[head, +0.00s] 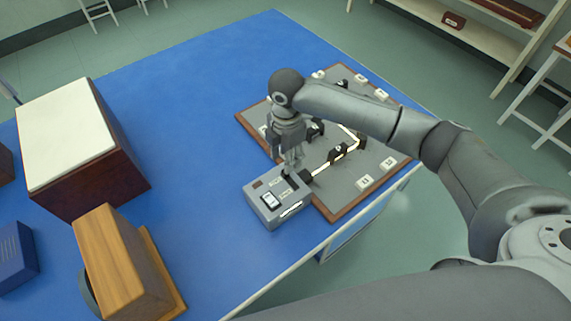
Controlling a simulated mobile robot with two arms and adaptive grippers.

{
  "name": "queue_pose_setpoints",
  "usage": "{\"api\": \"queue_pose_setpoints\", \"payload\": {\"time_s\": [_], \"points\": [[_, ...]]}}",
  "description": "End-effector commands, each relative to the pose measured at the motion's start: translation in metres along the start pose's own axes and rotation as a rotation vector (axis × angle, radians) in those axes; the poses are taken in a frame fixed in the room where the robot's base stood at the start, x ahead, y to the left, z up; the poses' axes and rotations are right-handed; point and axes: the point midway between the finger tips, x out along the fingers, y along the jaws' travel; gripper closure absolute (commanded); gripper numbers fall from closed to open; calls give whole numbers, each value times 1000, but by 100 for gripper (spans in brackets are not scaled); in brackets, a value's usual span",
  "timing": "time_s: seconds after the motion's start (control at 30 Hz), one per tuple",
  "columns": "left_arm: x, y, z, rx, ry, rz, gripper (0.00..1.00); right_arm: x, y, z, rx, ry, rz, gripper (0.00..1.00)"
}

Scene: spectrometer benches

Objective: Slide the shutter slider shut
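A small grey box (257,208) stands on the blue table at the front edge of a brown-rimmed grey board. Its top carries a dark-framed white switch or display (270,201), small labels and a dark slot. A small black piece at the box's back edge, by the gripper tips, may be the shutter slider; I cannot tell its position. My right gripper (291,164) points down at this back edge, its fingertips close to the black piece. Contact and finger opening are too small to make out. My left gripper is not in view.
The board (325,191) carries black mounts, white labelled blocks and a bright beam path running to the box. A white-topped dark box (65,130), a wooden block (120,265) and a blue box (15,258) stand at left. The blue table between is clear.

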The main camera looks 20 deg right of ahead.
Motion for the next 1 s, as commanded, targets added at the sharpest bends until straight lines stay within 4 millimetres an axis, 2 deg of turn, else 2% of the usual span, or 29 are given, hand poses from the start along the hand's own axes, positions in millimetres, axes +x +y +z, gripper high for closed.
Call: {"api": "queue_pose_setpoints", "payload": {"time_s": [0.1, 0.3, 0.5, 0.73, 0.77, 1.0], "points": [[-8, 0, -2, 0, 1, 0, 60, 22, 0, -1, 2, 1, -3, 61], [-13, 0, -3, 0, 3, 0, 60, 53, 0, 0, 3, 0, 0, 61], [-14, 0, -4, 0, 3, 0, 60, 65, 0, 0, 2, 0, 2, 61], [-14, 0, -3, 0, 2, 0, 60, 66, 1, 0, 2, 0, 3, 61], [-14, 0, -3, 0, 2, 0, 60, 66, 1, 0, 2, 0, 3, 62], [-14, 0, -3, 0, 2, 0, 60, 66, 1, 0, 2, 0, 3, 93]]}}
